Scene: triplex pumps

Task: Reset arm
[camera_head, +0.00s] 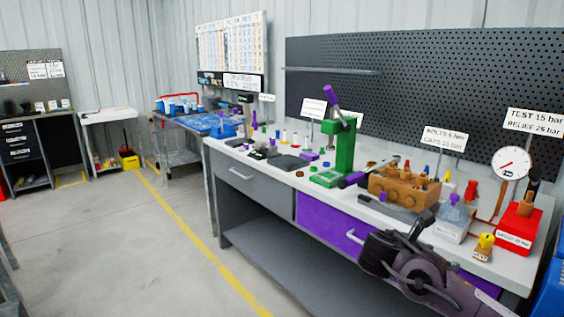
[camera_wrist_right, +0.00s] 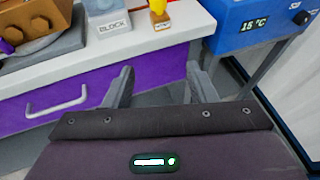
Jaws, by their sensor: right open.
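My right gripper (camera_wrist_right: 160,86) is open in the right wrist view, its two grey fingers apart with nothing between them. It is in front of the purple drawer (camera_wrist_right: 100,88) and below the edge of the bench top (camera_wrist_right: 188,24). In the head view my dark right arm shows at the lower right, in front of the purple drawer (camera_head: 325,225). Which part there is the gripper is hard to tell. My left gripper is not in view.
The bench holds a green press (camera_head: 343,150), a brown pump block (camera_head: 403,187), a red unit (camera_head: 518,228) and a yellow-topped part (camera_head: 485,243). A blue box with a display (camera_wrist_right: 255,25) stands right of the bench. The floor (camera_head: 120,235) at left is clear.

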